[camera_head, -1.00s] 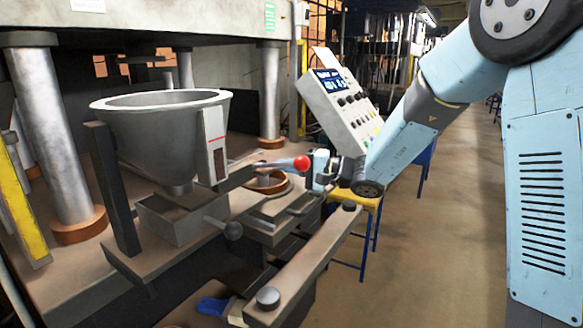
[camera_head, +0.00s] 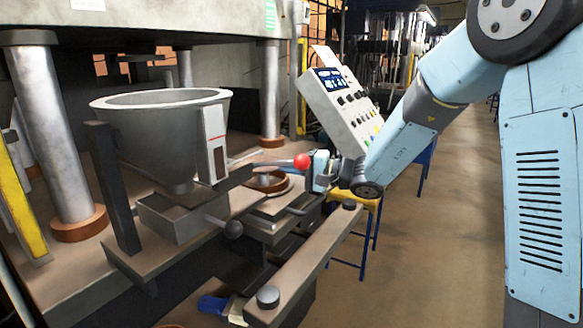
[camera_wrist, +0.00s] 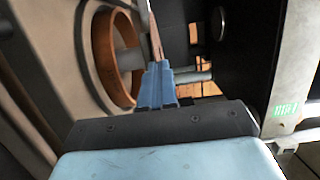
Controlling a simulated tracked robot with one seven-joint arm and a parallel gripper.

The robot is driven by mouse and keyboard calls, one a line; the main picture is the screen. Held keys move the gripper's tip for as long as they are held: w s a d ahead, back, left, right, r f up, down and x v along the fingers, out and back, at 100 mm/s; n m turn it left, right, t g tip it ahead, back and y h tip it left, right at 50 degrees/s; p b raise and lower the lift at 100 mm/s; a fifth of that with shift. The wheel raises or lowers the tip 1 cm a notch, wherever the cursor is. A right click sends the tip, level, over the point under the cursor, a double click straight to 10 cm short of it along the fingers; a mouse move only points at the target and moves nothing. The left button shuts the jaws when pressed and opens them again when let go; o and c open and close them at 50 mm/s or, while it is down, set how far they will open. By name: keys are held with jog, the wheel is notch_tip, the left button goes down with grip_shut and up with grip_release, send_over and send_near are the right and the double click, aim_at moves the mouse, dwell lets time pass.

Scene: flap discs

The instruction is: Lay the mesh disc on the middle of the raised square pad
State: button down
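My gripper (camera_wrist: 157,85) shows in the wrist view with its two blue fingers close together. They pinch a thin strip (camera_wrist: 151,35) that runs away from the fingertips, which looks like the mesh disc seen edge-on; its mesh face is not visible. In the head view my gripper (camera_head: 318,170) is small, beside a red ball knob (camera_head: 302,161), above the machine's bench. I cannot clearly make out the raised square pad; a grey square-edged block (camera_head: 272,212) below and left of my gripper may be it.
A brown ring (camera_wrist: 103,58) around a post stands close to the fingers in the wrist view. A metal funnel (camera_head: 165,135), a control box (camera_head: 335,100) and a long bar (camera_head: 310,262) surround the work spot. The floor at right is clear.

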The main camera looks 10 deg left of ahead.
jog(key=shift+f, duration=0.3)
dwell(0.4)
jog(key=c, duration=1.8)
grip_release()
jog(key=shift+o, duration=1.3)
jog(key=shift+s+d, duration=0.15)
jog(key=shift+d, duration=0.75)
jog(key=shift+s+d, duration=0.15)
jog(key=shift+d, duration=0.7)
jog(key=shift+o, duration=0.3)
jog(key=o, duration=0.5)
jog(key=shift+d, duration=0.1)
